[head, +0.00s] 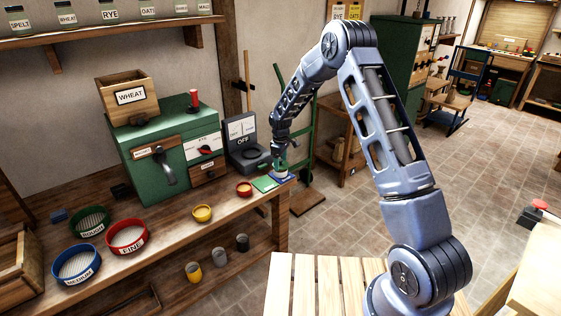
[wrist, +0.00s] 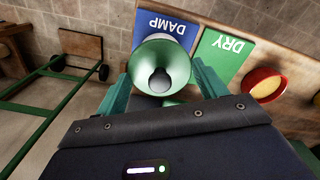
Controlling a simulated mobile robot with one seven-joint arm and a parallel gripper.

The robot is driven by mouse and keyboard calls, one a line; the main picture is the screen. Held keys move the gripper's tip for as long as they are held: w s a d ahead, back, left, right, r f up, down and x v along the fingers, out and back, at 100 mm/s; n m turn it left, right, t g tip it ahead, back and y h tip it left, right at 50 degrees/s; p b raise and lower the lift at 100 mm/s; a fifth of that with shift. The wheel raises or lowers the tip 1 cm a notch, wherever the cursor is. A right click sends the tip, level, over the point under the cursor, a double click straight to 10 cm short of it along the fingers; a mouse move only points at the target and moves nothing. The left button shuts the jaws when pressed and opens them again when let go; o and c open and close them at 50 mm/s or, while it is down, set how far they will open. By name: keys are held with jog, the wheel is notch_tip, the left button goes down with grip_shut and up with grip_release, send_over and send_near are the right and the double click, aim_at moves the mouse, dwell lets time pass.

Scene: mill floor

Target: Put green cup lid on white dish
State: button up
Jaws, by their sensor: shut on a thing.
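A round green cup-like piece (wrist: 178,52), perhaps the green cup lid, sits between the two teal fingers of my gripper (wrist: 160,82) in the wrist view. It has a pale rim and a dark grey round shape in its middle. My gripper is shut on it, over the blue DAMP card (wrist: 152,24). In the head view my gripper (head: 281,161) is low at the bench's right end, with the small green-and-white piece (head: 282,172) under it. I cannot tell whether it touches the card. I cannot make out a white dish for certain in either view.
A green DRY card (wrist: 222,52) lies beside the blue card, with a red bowl (wrist: 265,85) beyond. The bench edge is close.

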aim_at(281, 160)
jog(key=shift+f, duration=0.5)
jog(key=o, duration=1)
notch_tip(281, 160, up, 13)
jog(key=s+d+r+m+t, duration=0.1)
jog(key=s+d+r+m, duration=0.2)
jog(key=s+d+r, duration=0.7)
jog(key=s+d+r+m+t, duration=0.1)
jog(key=s+d+r+m, duration=0.35)
jog(key=d+r, duration=0.8)
jog(key=s+d+m+t, duration=0.1)
jog(key=s+d+m, duration=0.1)
jog(key=s+d, duration=0.3)
jog(key=s+d+m, duration=0.2)
jog(key=s+d, duration=0.3)
jog(key=s, duration=0.7)
jog(key=s+d+r+m+t, duration=0.1)
jog(key=s+d+m, duration=0.2)
jog(key=s, duration=0.6)
jog(key=shift+s+d+t, duration=0.15)
jog(key=shift+s+d, duration=0.05)
jog(key=shift+d, duration=0.35)
jog(key=shift+s+d+t, duration=0.15)
jog(key=shift+d, duration=0.35)
